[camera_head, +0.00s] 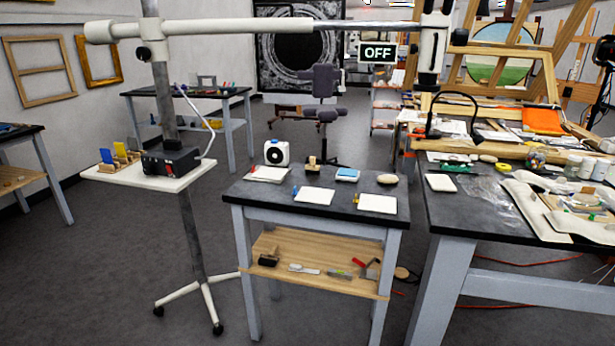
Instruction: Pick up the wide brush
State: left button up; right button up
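I cannot tell for certain which thing is the wide brush. One candidate is a dark block-like item with a tan part (268,257) at the left of the wooden lower shelf (325,289) of the small middle table. To its right lie a pale long-handled tool (303,269), a small grey item (341,273) and a red and dark tool (365,265). These are small and hard to make out. Neither of my grippers is in the head view.
The middle table's black top (270,200) holds white pads, a white boxy device (276,153) and a blue item (347,174). A wheeled stand (204,290) with a long white boom (255,26) stands left. A cluttered workbench (465,215) is right. Floor in front is clear.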

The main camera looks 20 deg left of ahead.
aim_at(311, 167)
jog(key=u, duration=0.75)
jog(key=i, duration=1.5)
jog(key=z, duration=0.65)
